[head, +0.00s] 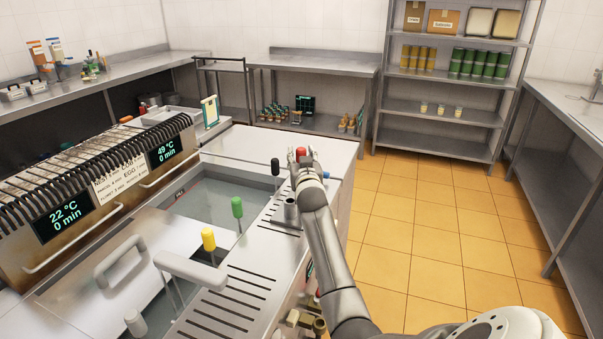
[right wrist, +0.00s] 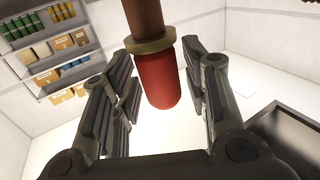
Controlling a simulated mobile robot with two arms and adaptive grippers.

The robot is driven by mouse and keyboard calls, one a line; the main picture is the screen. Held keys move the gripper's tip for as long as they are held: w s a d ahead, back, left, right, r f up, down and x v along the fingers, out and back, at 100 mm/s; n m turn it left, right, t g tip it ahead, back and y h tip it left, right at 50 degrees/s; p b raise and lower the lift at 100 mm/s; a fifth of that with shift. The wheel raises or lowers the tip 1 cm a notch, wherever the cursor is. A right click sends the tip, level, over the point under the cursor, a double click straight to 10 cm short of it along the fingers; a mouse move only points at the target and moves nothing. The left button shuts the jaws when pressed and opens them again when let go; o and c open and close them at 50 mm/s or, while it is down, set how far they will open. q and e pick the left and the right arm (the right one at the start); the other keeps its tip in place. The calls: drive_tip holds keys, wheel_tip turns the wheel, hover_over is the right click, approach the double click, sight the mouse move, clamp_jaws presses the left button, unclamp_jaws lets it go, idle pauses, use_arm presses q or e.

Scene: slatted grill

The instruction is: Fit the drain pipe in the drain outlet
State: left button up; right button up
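A brown rod with a collar and a rounded red end (right wrist: 160,80) shows between the fingers of my right gripper (right wrist: 160,95) in the right wrist view. It may be the drain pipe, but I cannot be sure. The fingers stand on both sides of the red end, with visible gaps, so the gripper looks open. In the head view the red end (head: 300,152) shows at my right gripper (head: 302,160), above the far right of the counter; its lower part is hidden. A short grey cylinder (head: 291,210) stands near my right arm; I cannot tell whether it is the drain outlet. My left gripper is not in view.
Black (head: 275,167), green (head: 237,207) and yellow (head: 208,240) handles stand along the basin (head: 205,200). A slatted grill (head: 100,180) with displays is at left. Brass fittings (head: 318,326) are low at the counter's side. The tiled floor (head: 430,220) at right is clear.

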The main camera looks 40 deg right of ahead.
clamp_jaws()
drive_tip(key=shift+r+p, duration=3.05)
drive_tip(key=shift+r, duration=0.55)
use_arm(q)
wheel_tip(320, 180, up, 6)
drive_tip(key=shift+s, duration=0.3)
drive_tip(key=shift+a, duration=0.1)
use_arm(e)
drive_tip(key=shift+f, duration=0.1)
